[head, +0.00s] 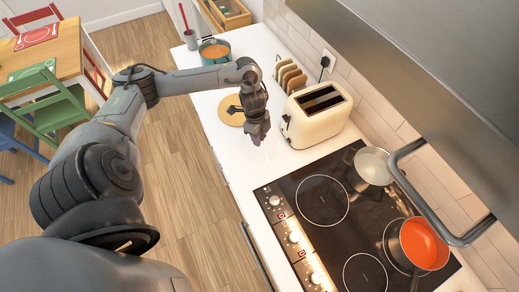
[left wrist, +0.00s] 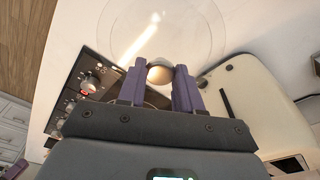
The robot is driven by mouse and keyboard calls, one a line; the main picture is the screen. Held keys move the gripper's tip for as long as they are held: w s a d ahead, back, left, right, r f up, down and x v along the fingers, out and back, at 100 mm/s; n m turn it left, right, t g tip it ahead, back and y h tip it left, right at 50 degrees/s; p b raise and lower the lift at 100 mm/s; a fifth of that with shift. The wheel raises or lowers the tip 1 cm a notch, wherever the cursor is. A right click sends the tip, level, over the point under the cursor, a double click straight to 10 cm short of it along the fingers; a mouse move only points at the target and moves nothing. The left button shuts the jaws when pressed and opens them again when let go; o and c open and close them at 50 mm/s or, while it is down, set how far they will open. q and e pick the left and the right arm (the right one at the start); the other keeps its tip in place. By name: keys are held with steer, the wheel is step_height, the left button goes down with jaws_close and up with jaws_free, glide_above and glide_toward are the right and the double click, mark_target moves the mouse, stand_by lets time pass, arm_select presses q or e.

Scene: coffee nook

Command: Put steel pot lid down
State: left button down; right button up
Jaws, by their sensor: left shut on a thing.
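The steel pot lid shows in the left wrist view as a clear glass disc (left wrist: 165,30) with a round metal knob (left wrist: 160,74). My left gripper (left wrist: 158,80) has its purple fingers on either side of the knob and is shut on it. In the head view my left gripper (head: 259,134) is over the white counter, just left of the toaster.
A cream toaster (head: 317,115) stands right of my left gripper. A round wooden board (head: 232,110) lies behind it. The black hob (head: 345,215) in front carries a pale pan (head: 373,166) and an orange-red pan (head: 424,244). An orange-filled pot (head: 215,51) stands farther back.

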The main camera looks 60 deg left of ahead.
arm_select(q)
steer(key=shift+f, duration=3.7)
steer(key=shift+f, duration=0.1)
steer(key=c, duration=0.8)
jaws_free()
steer(key=shift+o, duration=0.2)
